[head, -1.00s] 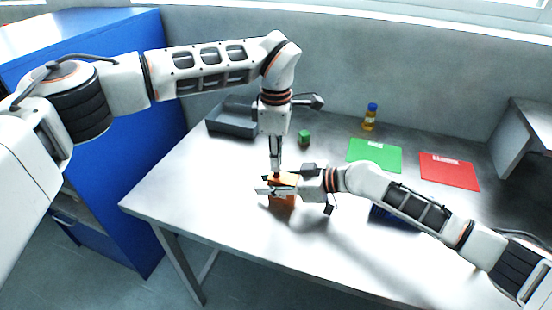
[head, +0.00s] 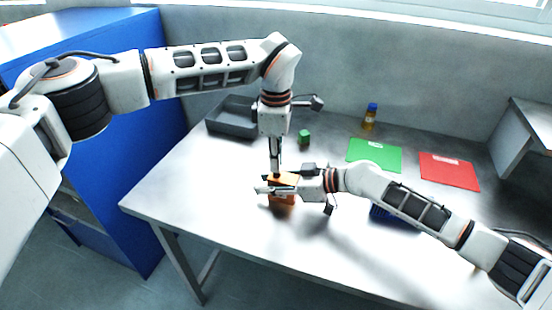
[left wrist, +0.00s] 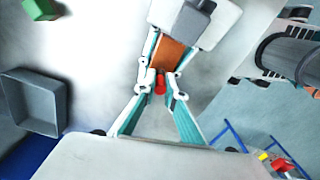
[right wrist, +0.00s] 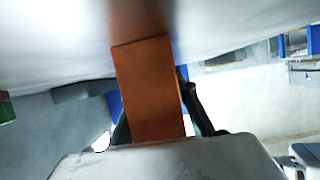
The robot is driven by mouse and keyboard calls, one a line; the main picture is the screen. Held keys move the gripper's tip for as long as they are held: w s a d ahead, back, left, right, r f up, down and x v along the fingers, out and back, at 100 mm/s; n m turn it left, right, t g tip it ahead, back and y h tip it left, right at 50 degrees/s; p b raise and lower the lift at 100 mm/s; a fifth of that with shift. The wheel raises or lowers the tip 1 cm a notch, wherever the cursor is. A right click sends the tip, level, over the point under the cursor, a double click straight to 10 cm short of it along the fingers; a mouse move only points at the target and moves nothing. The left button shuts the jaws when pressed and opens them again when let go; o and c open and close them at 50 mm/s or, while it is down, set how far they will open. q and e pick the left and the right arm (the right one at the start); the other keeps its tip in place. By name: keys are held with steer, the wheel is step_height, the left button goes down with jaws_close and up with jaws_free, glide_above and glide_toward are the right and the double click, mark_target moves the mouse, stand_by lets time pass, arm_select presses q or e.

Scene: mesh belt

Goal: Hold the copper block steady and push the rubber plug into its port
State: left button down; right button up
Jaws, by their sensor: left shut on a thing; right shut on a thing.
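The copper block (head: 284,198) stands on the steel table, with my right gripper (head: 276,187) shut around it from the right. In the right wrist view the copper block (right wrist: 150,90) fills the space between the fingers. My left gripper (head: 276,172) points straight down over the top of the block. In the left wrist view its fingers (left wrist: 160,84) are shut on the red rubber plug (left wrist: 160,82), with the copper block (left wrist: 172,55) just beyond it. The port is hidden, and I cannot tell whether the plug is in it.
A grey bin (head: 232,122) stands at the back left, with a green cube (head: 304,137) to its right. A bottle (head: 370,117), a green mat (head: 374,154) and a red mat (head: 449,171) lie farther right. A blue object (head: 396,218) is partly behind my right arm. The table's front left is clear.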

arm_select(q)
steer(key=shift+f, duration=1.4)
steer(key=c, duration=2)
jaws_free()
step_height(320, 180, up, 12)
steer(key=shift+r, duration=0.1)
